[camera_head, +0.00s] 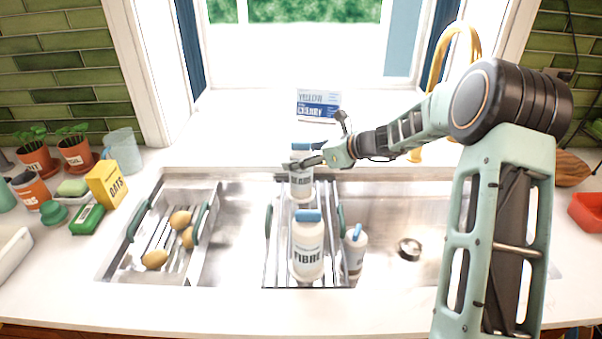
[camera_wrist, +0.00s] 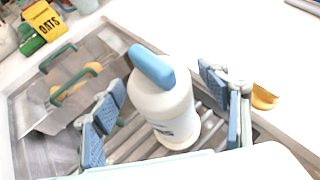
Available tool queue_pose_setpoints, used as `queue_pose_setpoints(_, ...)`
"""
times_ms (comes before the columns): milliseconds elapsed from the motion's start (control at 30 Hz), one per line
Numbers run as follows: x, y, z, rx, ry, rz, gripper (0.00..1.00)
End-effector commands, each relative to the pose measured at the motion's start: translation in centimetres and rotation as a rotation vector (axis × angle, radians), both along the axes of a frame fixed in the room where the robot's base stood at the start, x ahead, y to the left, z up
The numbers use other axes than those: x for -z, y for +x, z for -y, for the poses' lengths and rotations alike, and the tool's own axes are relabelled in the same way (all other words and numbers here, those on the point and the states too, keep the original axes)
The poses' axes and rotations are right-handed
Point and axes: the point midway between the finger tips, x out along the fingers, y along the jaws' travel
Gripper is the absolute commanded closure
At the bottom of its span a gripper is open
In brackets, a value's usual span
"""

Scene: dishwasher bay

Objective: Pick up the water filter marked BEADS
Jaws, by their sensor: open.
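Several white bottles with blue tops stand in and beside a metal rack in the sink. The front bottle (camera_head: 308,262), marked FIBRE, has its label facing the head camera. A smaller white bottle (camera_head: 355,255) stands to its right, its label too small to read. A back bottle (camera_head: 301,187) stands by my gripper (camera_head: 312,161), partly hidden by it, and its marking is not legible. In the wrist view, my gripper (camera_wrist: 168,112) is open, with its blue-padded fingers on either side of a white bottle (camera_wrist: 166,108). I cannot read BEADS on any bottle.
A rack of potatoes (camera_head: 168,232) sits in the sink's left part. A yellow OATS box (camera_head: 107,185) and potted plants (camera_head: 75,150) stand on the left counter. A YELLOW CHERRY box (camera_head: 318,105) is at the back. The sink's right part is mostly clear around the drain (camera_head: 410,249).

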Motion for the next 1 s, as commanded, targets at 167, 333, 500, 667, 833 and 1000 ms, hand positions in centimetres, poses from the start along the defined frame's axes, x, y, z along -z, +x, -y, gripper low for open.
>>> queue_pose_setpoints(167, -0.02, -0.02, 0.07, 0.000, 0.000, 0.000, 0.38)
queue_pose_setpoints(333, -0.01, -0.04, 0.08, 0.000, 0.000, 0.000, 0.57)
queue_pose_setpoints(500, -0.02, -0.04, 0.08, 0.000, 0.000, 0.000, 0.76)
queue_pose_setpoints(667, -0.02, -0.04, 0.10, 0.000, 0.000, 0.000, 0.93)
queue_pose_setpoints(833, -0.01, -0.04, 0.10, 0.000, 0.000, 0.000, 1.00)
queue_pose_setpoints(1000, -0.16, 0.00, 0.06, 0.000, 0.001, 0.002, 1.00)
